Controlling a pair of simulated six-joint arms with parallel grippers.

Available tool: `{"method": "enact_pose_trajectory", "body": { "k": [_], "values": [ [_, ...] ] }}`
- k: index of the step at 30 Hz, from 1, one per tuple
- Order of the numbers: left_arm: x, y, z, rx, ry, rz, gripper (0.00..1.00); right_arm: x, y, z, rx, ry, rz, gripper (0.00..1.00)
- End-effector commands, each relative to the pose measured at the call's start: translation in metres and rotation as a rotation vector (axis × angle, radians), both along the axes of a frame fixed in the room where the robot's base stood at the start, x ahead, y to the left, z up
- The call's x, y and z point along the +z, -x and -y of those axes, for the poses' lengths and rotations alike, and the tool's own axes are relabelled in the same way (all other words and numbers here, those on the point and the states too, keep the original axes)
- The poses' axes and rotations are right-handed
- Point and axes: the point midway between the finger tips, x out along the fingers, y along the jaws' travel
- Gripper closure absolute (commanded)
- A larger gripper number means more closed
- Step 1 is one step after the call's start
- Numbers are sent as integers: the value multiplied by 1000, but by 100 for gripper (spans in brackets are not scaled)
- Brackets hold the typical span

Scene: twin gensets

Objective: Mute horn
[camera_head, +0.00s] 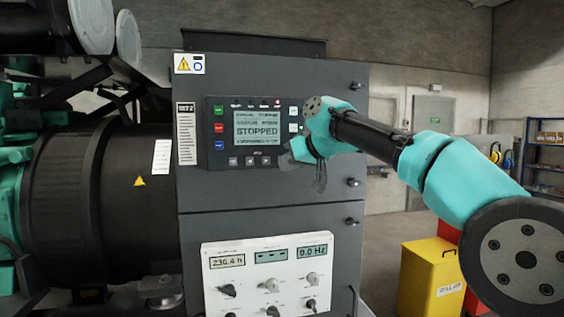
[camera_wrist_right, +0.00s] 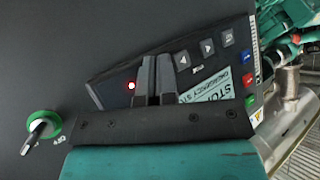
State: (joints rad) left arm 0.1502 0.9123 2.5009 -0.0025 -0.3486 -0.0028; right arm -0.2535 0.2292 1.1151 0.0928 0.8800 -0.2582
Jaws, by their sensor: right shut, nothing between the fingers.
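The control panel (camera_head: 258,133) on the dark cabinet has a lit screen (camera_head: 258,127) reading STOPPED. Green, red and blue buttons line its left side, and small pale buttons (camera_head: 293,112) show on its right. My right gripper (camera_head: 297,160) is at the panel's lower right corner and covers part of it. I cannot tell whether the tips touch the panel. No readable horn-mute label shows. My left gripper is not in view.
A switch with a green ring (camera_wrist_right: 42,130) is on the cabinet face beside my gripper. A lower white panel (camera_head: 268,274) carries several knobs and displays. A dark generator drum (camera_head: 85,190) stands left. A yellow bin (camera_head: 430,275) stands on the floor at right.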

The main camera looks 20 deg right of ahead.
Motion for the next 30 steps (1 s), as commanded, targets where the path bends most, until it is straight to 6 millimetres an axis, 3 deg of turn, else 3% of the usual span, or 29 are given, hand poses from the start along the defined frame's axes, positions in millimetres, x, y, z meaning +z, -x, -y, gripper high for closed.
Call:
{"method": "enact_pose_trajectory", "body": {
  "k": [30],
  "values": [
    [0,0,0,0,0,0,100,0,-4,0,0,0,0,100]
  ]
}}
